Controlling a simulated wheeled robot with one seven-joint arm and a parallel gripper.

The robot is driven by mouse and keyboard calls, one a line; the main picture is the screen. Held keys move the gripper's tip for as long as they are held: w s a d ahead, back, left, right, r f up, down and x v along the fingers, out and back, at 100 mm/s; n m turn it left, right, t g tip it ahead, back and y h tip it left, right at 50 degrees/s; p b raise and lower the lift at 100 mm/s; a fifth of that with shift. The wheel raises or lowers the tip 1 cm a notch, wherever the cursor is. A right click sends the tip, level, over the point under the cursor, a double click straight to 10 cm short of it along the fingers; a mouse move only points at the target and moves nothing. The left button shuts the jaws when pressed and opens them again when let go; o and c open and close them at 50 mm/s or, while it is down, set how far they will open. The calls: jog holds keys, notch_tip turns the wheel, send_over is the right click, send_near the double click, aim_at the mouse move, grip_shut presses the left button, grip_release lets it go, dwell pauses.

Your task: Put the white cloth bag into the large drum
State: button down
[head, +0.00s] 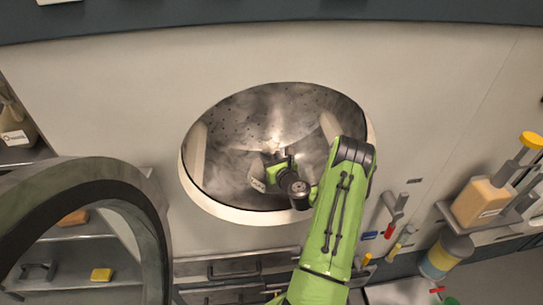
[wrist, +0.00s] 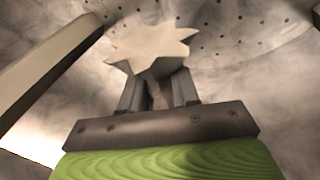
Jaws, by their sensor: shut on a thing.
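The large drum (head: 235,125) is a round, perforated steel drum with a pale rim, open at the front in the middle of the head view. My green arm reaches in through its mouth, and my gripper (head: 268,172) is inside the opening. In the wrist view my gripper (wrist: 158,92) is shut on the white cloth bag (wrist: 150,45), whose pale, star-shaped gathered top shows between and above the fingers. The rest of the bag is hidden there. In the head view a small pale part of the bag (head: 257,183) shows beside the gripper, inside the drum.
Pale ribs (head: 199,150) stand along the drum's inner wall; one rib (wrist: 45,75) is close on the left in the wrist view. The round door (head: 90,185) hangs open at the lower left. Bottles (head: 485,200) stand on a shelf at the right.

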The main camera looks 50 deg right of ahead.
jog(key=shift+f, duration=0.2)
jog(key=c, duration=0.8)
grip_release()
jog(key=shift+o, duration=0.2)
jog(key=shift+s, duration=0.15)
jog(key=p+v, duration=0.3)
jog(key=v, duration=1.2)
jog(key=shift+s+a+r, duration=0.2)
jog(key=shift+a, duration=0.05)
